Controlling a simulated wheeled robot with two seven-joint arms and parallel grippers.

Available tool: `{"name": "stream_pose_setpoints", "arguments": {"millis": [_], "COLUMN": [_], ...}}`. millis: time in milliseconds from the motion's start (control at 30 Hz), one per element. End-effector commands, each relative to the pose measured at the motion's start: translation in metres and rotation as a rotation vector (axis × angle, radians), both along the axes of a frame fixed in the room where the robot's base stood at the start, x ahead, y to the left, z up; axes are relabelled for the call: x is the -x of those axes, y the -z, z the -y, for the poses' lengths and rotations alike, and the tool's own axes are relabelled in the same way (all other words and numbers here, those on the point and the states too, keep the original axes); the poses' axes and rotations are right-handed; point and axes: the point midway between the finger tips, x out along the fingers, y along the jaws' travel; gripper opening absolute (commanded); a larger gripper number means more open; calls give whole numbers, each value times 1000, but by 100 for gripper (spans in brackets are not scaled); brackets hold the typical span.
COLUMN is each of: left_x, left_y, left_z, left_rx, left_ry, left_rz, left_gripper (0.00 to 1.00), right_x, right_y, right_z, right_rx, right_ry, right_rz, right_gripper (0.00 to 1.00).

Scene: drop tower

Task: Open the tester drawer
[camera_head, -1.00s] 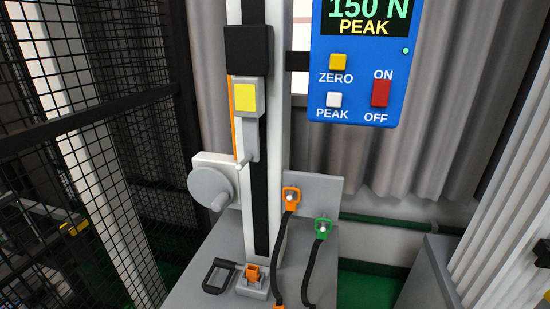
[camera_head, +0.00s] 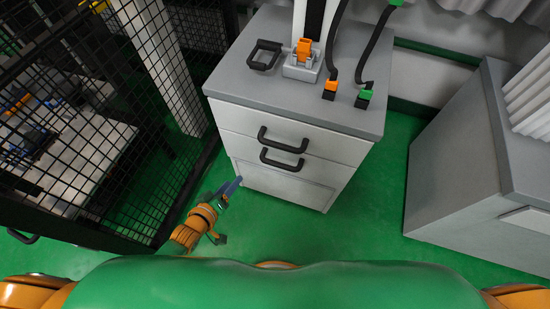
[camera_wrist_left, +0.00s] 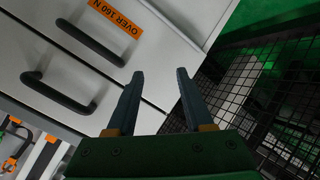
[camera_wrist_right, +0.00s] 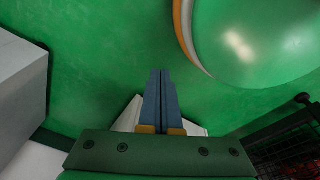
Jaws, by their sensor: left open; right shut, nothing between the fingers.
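The tester cabinet (camera_head: 300,105) is grey-white, with an upper drawer handle (camera_head: 283,140) and a lower drawer handle (camera_head: 283,159), both black. The drawer fronts look flush. In the left wrist view the upper handle (camera_wrist_left: 58,93) is at left, and the lower handle (camera_wrist_left: 90,42) is beside an orange label (camera_wrist_left: 112,17) reading "OVER" and a number in N. My left gripper (camera_head: 230,200) is open and empty, low at the cabinet's left front corner, apart from both handles. Its fingers (camera_wrist_left: 160,75) also show in the left wrist view. My right gripper (camera_wrist_right: 160,74) is shut and empty, away from the handles.
A black mesh fence (camera_head: 100,110) stands close at the left of my left gripper. A grey cabinet (camera_head: 465,160) stands at the right. Orange and green cable ends (camera_head: 330,90) lie on the tester's top. Green floor (camera_head: 370,215) is clear before the drawers.

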Motion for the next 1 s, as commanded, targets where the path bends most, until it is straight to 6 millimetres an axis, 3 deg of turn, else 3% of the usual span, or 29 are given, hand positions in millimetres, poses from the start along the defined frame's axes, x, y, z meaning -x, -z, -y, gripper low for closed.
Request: {"name": "stream_pose_setpoints", "arguments": {"millis": [33, 167, 300, 400, 533, 733, 1000], "left_x": [-14, -33, -25, -19, -33, -61, -69], "left_y": [9, -27, -70, -91, -104, -109, -111], "left_z": [12, 51, 85, 96, 111, 135, 142], "left_rx": [105, 464, 825, 944, 965, 962, 957], "left_ry": [4, 55, 166, 209, 216, 213, 211], "left_rz": [59, 175, 200, 186, 186, 185, 181], "left_gripper": [52, 52, 52, 52, 52, 52, 52], "right_x": [-4, -13, -21, -24, -27, -33, -35], "right_y": [38, 87, 125, 128, 125, 127, 126], "right_z": [2, 6, 11, 12, 10, 5, 3], "right_rx": [2, 10, 17, 18, 16, 10, 8], "right_ry": [2, 8, 13, 15, 15, 15, 14], "right_rz": [7, 22, 36, 41, 42, 42, 42], "right_gripper": [0, 0, 0, 0, 0, 0, 0]}}
